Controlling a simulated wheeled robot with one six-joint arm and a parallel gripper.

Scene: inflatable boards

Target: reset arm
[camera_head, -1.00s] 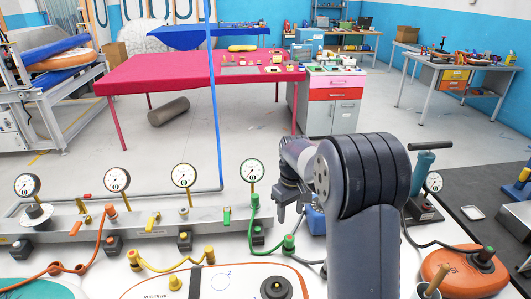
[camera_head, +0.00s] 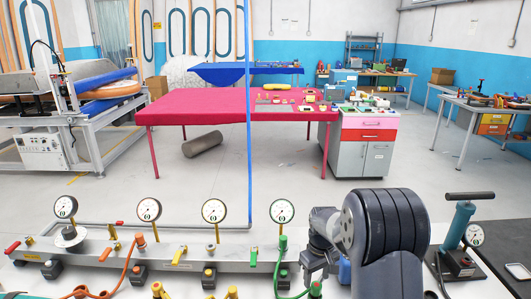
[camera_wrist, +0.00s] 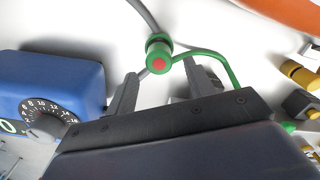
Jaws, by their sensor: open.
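My gripper (camera_wrist: 162,88) shows in the wrist view with its two fingers apart and nothing between them. A green fitting with a red centre (camera_wrist: 158,60) and a green hose lies just beyond the fingertips; I cannot tell whether they touch. A blue box with a black dial (camera_wrist: 50,95) is left of the fingers. In the head view my folded arm is at the lower right, and its wrist part hangs beside the gauge manifold (camera_head: 190,248). The fingertips are hard to make out there.
Several gauges, such as this right-hand one (camera_head: 282,211), stand along the manifold. A teal hand pump (camera_head: 458,228) stands right of my arm. A pink-red table (camera_head: 215,108) and a grey drawer cabinet (camera_head: 358,150) are farther back. The floor between is mostly clear.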

